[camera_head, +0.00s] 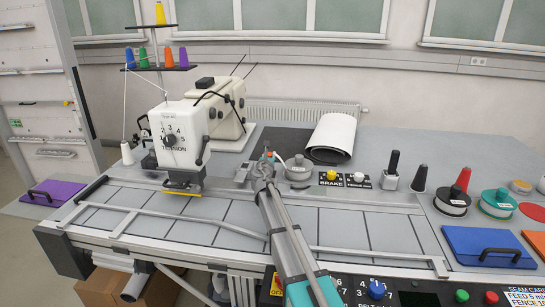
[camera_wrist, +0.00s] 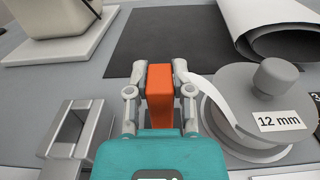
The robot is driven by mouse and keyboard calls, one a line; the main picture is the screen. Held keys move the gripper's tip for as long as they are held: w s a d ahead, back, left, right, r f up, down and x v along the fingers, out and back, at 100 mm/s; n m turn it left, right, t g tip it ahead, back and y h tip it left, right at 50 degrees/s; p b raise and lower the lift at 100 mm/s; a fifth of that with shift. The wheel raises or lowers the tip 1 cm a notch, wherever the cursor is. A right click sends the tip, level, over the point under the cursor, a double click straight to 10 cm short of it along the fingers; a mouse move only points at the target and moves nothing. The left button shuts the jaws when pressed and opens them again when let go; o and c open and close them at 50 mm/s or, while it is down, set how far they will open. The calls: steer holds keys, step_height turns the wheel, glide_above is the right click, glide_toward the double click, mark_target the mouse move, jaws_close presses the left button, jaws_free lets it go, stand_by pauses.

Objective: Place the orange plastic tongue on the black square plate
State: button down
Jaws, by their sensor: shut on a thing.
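The orange plastic tongue (camera_wrist: 160,95) is upright between the two fingers of my gripper (camera_wrist: 159,72) in the wrist view. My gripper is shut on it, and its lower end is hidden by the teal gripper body. The black square plate (camera_wrist: 165,35) lies flat just beyond the fingertips. In the head view the plate (camera_head: 285,139) lies at the back of the table, and my gripper (camera_head: 265,160) is in front of its near edge. I cannot tell how high the tongue is above the table.
A grey round holder marked 12 mm (camera_wrist: 255,100) with a white strip stands close right of my gripper. A grey metal bracket (camera_wrist: 75,130) stands close left. A white roll (camera_head: 331,136) rests on the plate's right side. A sewing machine (camera_head: 176,135) stands left.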

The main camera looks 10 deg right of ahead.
steer(key=shift+f, duration=0.15)
steer(key=c, duration=0.5)
jaws_free()
steer(key=shift+r, duration=0.2)
steer(key=v, duration=1.2)
